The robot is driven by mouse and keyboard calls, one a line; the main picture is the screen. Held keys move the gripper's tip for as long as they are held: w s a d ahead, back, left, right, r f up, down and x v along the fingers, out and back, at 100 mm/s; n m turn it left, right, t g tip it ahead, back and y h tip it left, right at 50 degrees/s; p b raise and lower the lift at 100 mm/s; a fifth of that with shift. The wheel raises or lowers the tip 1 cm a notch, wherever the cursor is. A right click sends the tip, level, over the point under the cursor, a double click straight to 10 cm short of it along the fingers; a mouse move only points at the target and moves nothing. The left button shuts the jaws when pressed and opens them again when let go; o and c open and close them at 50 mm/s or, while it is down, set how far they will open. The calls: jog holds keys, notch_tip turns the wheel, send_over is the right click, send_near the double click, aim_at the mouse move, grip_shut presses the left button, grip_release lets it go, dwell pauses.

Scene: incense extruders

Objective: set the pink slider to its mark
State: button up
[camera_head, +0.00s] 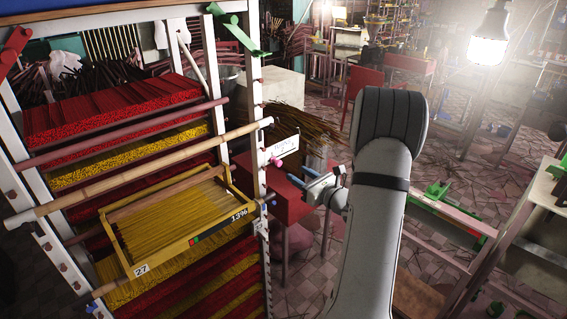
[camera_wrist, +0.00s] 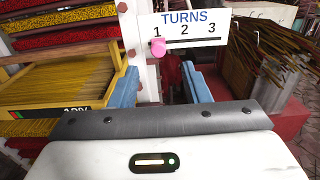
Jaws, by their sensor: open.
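A white panel (camera_wrist: 200,28) reads "TURNS" with the numbers 1, 2 and 3 above a dark slot. The pink slider (camera_wrist: 157,47) sits at the slot's left end, under the 1. No other mark stands out on the panel. In the head view the slider (camera_head: 277,162) shows on the lower left of the panel (camera_head: 285,147), on a white rack post. My gripper (camera_head: 301,178) is open, its blue fingers pointing at the panel from the right. In the wrist view my gripper (camera_wrist: 160,76) has one finger on each side below the slider, with nothing held. The exact gap to the slider is unclear.
A yellow tray of incense sticks (camera_head: 186,258) marked 27 and 13% lies left of the post. A wooden pole (camera_head: 140,172) sticks out past the post near the panel. Stick bundles (camera_head: 300,125) lie beyond.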

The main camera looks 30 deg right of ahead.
aim_at(280, 164)
jog(key=p+x, duration=0.2)
jog(key=x, duration=0.5)
jog(key=shift+w+a, duration=0.1)
jog(key=shift+a, duration=0.05)
jog(key=shift+c, duration=0.2)
grip_shut()
